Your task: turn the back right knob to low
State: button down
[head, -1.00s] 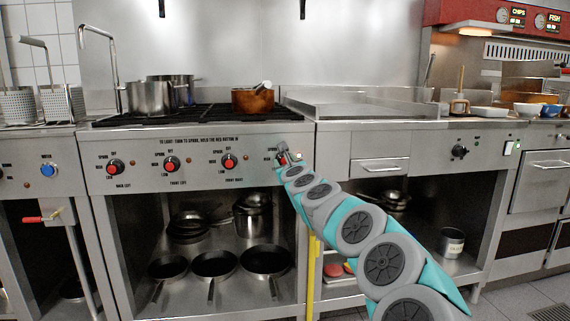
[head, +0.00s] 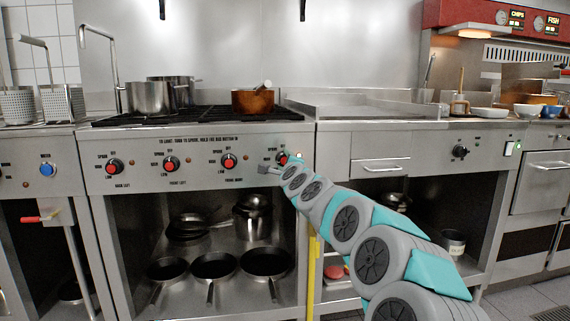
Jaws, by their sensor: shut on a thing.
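The back right knob (head: 283,158) is the rightmost red-and-black knob on the stove's steel front panel. The jaws are shut on the knob, though the grip itself is small and partly hidden in the head view.
Other red knobs line the panel: back left (head: 115,166), front left (head: 172,164) and front right (head: 229,161). A copper pot (head: 252,101) and a steel pot (head: 150,98) stand on the hob. Pans (head: 213,264) fill the shelf below.

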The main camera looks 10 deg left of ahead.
jog(key=shift+a+f+n, duration=0.1)
jog(key=shift+f+n, duration=0.05)
jog(key=shift+n, duration=4.45)
jog(key=shift+c, duration=1.4)
grip_release()
jog(key=shift+s, duration=0.1)
jog(key=shift+s+d+r, duration=0.2)
jog(key=shift+s+d, duration=0.05)
jog(key=shift+s, duration=0.45)
jog(key=v, duration=0.6)
